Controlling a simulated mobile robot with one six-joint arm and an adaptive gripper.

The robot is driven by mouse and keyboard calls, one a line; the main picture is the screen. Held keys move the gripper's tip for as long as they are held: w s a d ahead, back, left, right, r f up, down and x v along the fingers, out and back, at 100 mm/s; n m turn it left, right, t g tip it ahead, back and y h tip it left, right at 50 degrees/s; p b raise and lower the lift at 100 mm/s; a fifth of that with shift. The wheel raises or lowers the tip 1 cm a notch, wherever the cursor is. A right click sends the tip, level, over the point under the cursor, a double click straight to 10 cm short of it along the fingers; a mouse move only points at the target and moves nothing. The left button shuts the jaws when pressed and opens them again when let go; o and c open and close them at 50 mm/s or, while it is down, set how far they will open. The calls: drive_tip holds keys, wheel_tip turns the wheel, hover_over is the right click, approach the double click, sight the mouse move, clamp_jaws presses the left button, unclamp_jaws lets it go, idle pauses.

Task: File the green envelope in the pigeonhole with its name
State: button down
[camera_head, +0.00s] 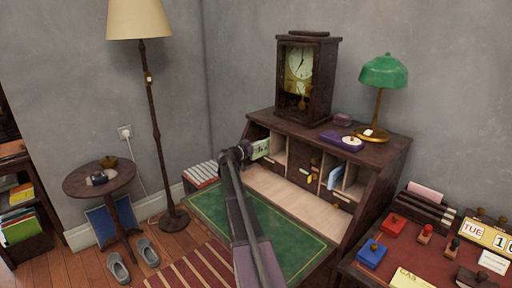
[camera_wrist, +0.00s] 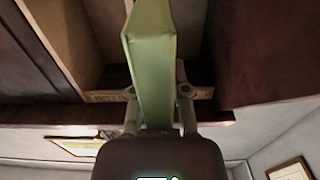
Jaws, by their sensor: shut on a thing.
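The green envelope (camera_head: 261,148) is at the leftmost part of the desk's pigeonhole row (camera_head: 303,159). My gripper (camera_head: 248,154) is shut on it. In the wrist view the envelope (camera_wrist: 152,62) stands edge-on between the two fingers (camera_wrist: 158,110) and reaches forward toward the pigeonholes. Name plates run along the pigeonhole edge; one plate (camera_wrist: 108,97) shows left of the envelope, but I cannot read it surely. Part of another plate shows to the right, behind a finger. I cannot tell how far the envelope is inside a pigeonhole.
A blue envelope (camera_head: 334,178) stands in a pigeonhole to the right. A clock (camera_head: 306,80), a purple box (camera_head: 336,141) and a green lamp (camera_head: 384,72) stand on the desk top. The green writing surface (camera_head: 210,215) is clear apart from my arm over it.

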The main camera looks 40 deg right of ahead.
sight(265, 140)
drive_tip(key=shift+d, duration=1.85)
drive_tip(key=shift+d, duration=0.1)
drive_tip(key=c, duration=0.5)
unclamp_jaws()
drive_tip(key=shift+c, duration=0.2)
drive_tip(key=a, duration=1.2)
drive_tip(key=shift+s, duration=0.2)
